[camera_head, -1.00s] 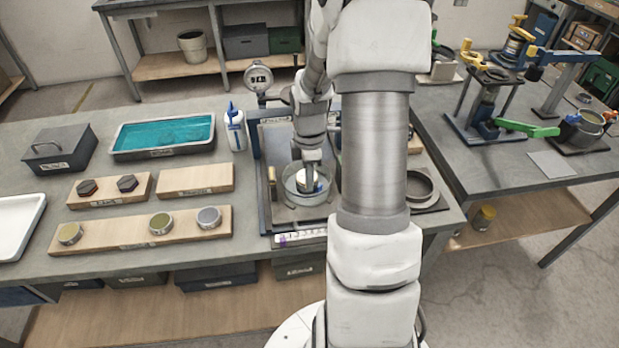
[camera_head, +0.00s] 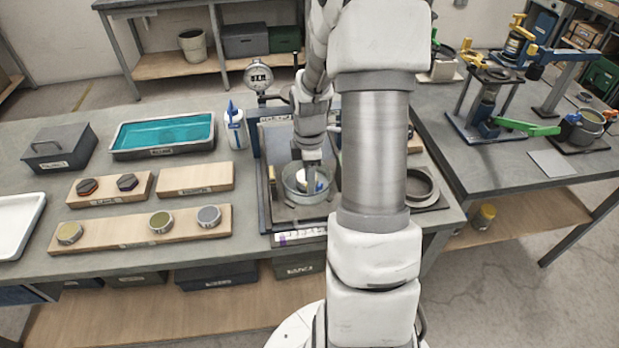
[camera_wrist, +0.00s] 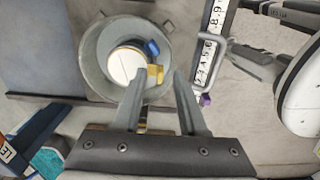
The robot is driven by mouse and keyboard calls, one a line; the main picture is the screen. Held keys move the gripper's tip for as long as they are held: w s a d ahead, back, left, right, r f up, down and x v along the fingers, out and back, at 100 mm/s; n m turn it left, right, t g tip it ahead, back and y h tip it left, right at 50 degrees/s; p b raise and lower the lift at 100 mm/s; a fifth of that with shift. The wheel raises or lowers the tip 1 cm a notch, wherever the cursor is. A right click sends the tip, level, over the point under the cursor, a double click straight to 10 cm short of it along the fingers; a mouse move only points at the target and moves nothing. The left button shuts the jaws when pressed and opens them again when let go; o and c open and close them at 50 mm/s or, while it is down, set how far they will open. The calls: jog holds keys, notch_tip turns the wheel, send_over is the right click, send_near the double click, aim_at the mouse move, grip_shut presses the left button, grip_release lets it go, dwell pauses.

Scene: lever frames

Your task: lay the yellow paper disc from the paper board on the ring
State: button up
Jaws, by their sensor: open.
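In the wrist view, a white disc (camera_wrist: 126,64) lies inside a round grey-walled vessel, with a blue tab (camera_wrist: 152,47) and a yellow tab (camera_wrist: 155,74) at its edge. I cannot tell whether the yellow tab belongs to the yellow paper disc. My gripper (camera_wrist: 159,76) is open, its fingertips near the yellow tab, with nothing clearly held. In the head view, the round vessel (camera_head: 294,194) stands on a dark-framed board, with my wrist above it. A dark ring (camera_head: 432,187) lies on a plate to the right, partly hidden by my arm.
A wooden board (camera_head: 110,237) with three round tins, a smaller board with two hexagonal pieces (camera_head: 88,187) and a bare board (camera_head: 195,179) lie left. A teal-filled tray (camera_head: 163,132), a bottle (camera_head: 235,122) and a gauge (camera_head: 258,77) stand behind.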

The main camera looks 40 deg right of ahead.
notch_tip(320, 180, up, 18)
jog(key=p, duration=0.1)
jog(key=shift+f, duration=0.25)
